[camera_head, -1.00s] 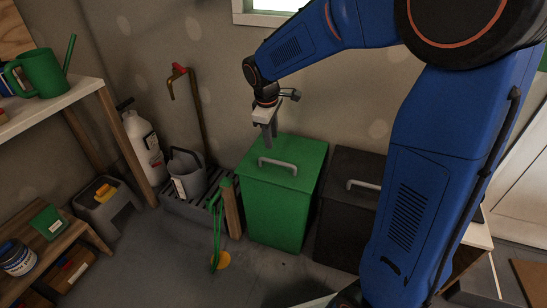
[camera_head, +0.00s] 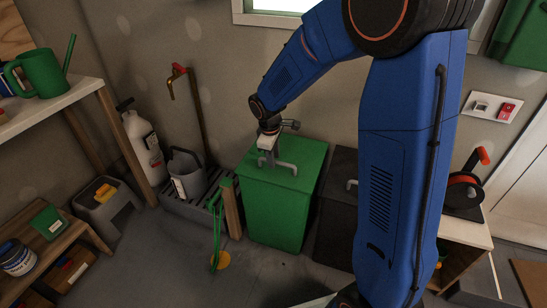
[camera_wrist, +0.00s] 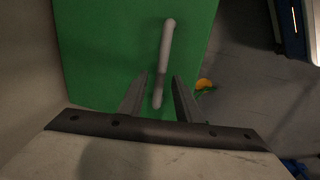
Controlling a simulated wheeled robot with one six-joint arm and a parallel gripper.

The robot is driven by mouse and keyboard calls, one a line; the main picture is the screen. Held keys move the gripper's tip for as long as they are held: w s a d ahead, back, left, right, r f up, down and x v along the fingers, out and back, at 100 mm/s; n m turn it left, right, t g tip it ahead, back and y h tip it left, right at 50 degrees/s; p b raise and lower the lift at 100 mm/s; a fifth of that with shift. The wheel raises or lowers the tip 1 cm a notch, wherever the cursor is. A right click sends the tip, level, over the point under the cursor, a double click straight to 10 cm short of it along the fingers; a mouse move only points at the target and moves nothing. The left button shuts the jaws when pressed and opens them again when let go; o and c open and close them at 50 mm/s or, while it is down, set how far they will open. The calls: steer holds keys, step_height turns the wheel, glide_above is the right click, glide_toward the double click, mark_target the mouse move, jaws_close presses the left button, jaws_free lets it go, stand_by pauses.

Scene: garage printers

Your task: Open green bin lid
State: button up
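The green bin (camera_head: 276,217) stands on the floor against the wall, with its flat green lid (camera_head: 305,155) shut. A grey bar handle (camera_head: 287,167) is fixed on top of the lid. My gripper (camera_head: 267,162) points down over the lid at the left end of the handle. In the wrist view my gripper (camera_wrist: 159,88) is open, with one finger on each side of the near end of the handle (camera_wrist: 165,55). The fingers look apart from the bar. The green lid (camera_wrist: 100,50) fills much of that view.
A black bin (camera_head: 335,215) stands close on the right of the green bin, partly behind my arm. Open floor lies in front.

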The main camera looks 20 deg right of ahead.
jaws_close()
steer(key=w+d+r+g+y, duration=0.1)
steer(key=w+d+r+g, duration=0.1)
steer(key=w+d+r, duration=0.2)
steer(key=w+d+r+g+y, duration=0.2)
steer(key=w+r, duration=0.4)
steer(key=r, duration=0.5)
steer(key=shift+w+d+r+g+y, duration=0.3)
steer(key=shift+w+d+g, duration=0.15)
steer(key=shift+d, duration=0.6)
